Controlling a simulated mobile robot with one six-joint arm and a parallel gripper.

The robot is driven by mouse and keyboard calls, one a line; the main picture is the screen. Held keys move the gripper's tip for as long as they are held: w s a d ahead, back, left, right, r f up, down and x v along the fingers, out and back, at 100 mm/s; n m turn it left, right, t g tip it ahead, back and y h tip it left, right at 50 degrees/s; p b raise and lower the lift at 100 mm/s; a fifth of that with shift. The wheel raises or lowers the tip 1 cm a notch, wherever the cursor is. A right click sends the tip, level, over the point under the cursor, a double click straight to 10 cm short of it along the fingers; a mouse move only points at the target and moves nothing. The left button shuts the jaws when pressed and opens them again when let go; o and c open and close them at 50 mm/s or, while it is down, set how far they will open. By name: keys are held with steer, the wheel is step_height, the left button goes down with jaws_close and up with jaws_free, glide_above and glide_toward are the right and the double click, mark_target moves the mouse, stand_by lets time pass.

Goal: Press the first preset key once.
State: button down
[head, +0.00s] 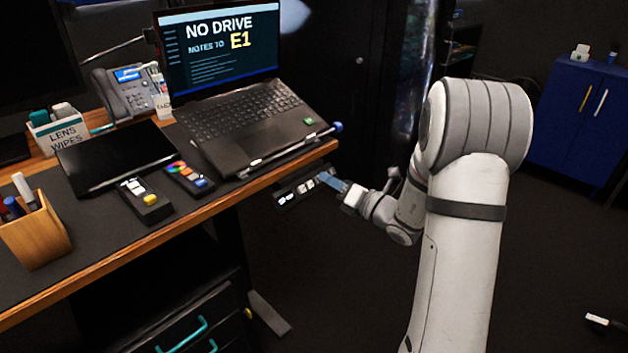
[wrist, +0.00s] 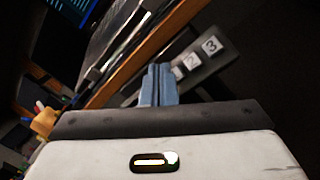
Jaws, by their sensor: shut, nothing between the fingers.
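A dark panel (head: 288,199) with several small white keys hangs beside the desk's right front edge in the head view. In the wrist view the panel (wrist: 222,62) shows a key marked 3 (wrist: 212,45) and a key that looks like 2 (wrist: 191,61). Part of another pale key (wrist: 178,72) shows beside my fingers; its mark is not readable. My gripper (head: 328,178) is shut and empty, its blue fingertips at the panel's right end. In the wrist view the fingers (wrist: 158,68) overlap the panel and hide part of it. I cannot tell whether they touch it.
The wooden desk edge (head: 225,203) runs close to the panel. A blue cabinet (head: 580,125) is far right. Open floor lies between.

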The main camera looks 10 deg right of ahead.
steer(key=s+d+r+p, duration=0.2)
steer(key=s+r, duration=0.1)
steer(key=shift+d+r+p, duration=0.1)
steer(key=shift+d+p, duration=0.05)
steer(key=shift+p, duration=0.2)
